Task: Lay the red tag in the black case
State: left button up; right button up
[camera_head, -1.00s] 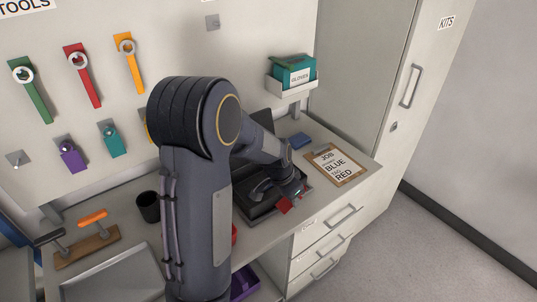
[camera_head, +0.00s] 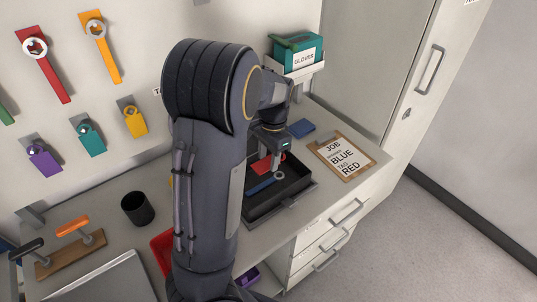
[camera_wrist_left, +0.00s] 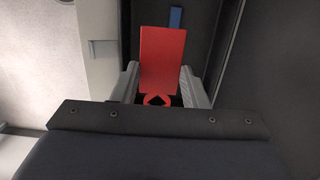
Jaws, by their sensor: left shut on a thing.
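The red tag (camera_wrist_left: 162,60) is held between the fingers of my left gripper (camera_wrist_left: 160,92) in the left wrist view; the gripper is shut on its near end, around a hole. In the head view my left gripper (camera_head: 276,165) points down over the open black case (camera_head: 291,203), and the red tag (camera_head: 262,163) shows beside it. A blue wrench (camera_head: 261,185) with a pale ring end lies in the case. Its blue handle (camera_wrist_left: 175,17) shows beyond the tag in the wrist view. I cannot tell whether the tag touches the case floor. My right gripper is not in view.
A clipboard (camera_head: 342,158) reading BLUE and RED lies right of the case. A small blue item (camera_head: 301,128) lies behind it. A black cup (camera_head: 137,208) stands left of my arm. A glove box (camera_head: 298,55) sits on a wall shelf. Tools hang on the wall.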

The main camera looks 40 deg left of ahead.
pick_arm(q)
jog(key=shift+f+b, duration=2.05)
jog(key=shift+f, duration=0.55)
jog(key=shift+f+b, duration=2.15)
jog(key=shift+f, duration=0.95)
jog(key=o, duration=1.4)
jog(key=shift+r+p, duration=4.15)
jog(key=shift+r, duration=0.45)
